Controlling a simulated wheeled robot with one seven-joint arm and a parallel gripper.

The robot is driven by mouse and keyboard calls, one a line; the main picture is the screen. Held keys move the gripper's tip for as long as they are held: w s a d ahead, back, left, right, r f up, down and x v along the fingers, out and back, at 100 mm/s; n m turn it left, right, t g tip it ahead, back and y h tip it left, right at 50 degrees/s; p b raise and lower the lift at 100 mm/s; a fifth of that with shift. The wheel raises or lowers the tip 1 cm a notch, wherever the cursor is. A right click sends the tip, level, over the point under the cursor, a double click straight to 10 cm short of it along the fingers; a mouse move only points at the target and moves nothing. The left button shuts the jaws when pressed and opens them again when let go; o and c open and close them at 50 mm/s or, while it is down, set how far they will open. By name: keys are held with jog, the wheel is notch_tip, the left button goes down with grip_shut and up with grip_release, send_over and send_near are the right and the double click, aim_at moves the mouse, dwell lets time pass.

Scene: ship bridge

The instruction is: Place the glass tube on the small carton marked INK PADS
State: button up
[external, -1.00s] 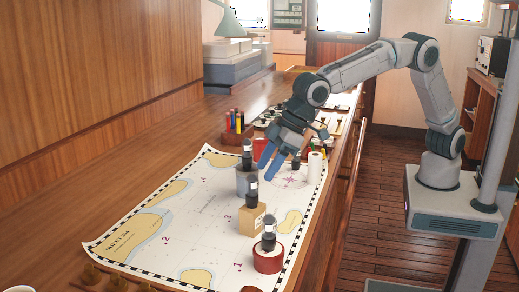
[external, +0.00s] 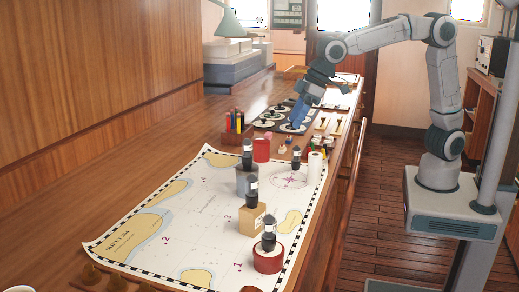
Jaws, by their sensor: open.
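A small tan carton (external: 252,219) stands on the chart; its print is too small to read. Similar dark cylinders stand on a grey block (external: 247,182) and on a round red tin (external: 268,259), and a smaller dark one (external: 296,158) stands near the chart's far right. I cannot tell which thing is the glass tube. My gripper (external: 298,116), with blue fingers, is open over the far part of the counter, above a dark tray with round pieces, well beyond the carton.
The chart (external: 195,225) covers the near counter. A pen holder (external: 236,128) stands left of the dark tray (external: 268,122). The chart's left half is mostly clear.

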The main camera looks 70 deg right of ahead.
jog(key=s+d+m+h, duration=0.1)
jog(key=s+d, duration=0.4)
jog(key=d, duration=0.4)
jog(key=s+d+m, duration=0.1)
jog(key=s+d, duration=0.5)
jog(key=d, duration=0.3)
jog(key=s+d+f+m, duration=0.1)
jog(key=s+d+f, duration=0.2)
jog(key=s, duration=0.3)
jog(key=s+d+f+m+g+h, duration=0.1)
jog(key=s+d+f, duration=0.2)
jog(key=s+d, duration=0.2)
jog(key=shift+s+d, duration=0.25)
jog(key=shift+s, duration=0.7)
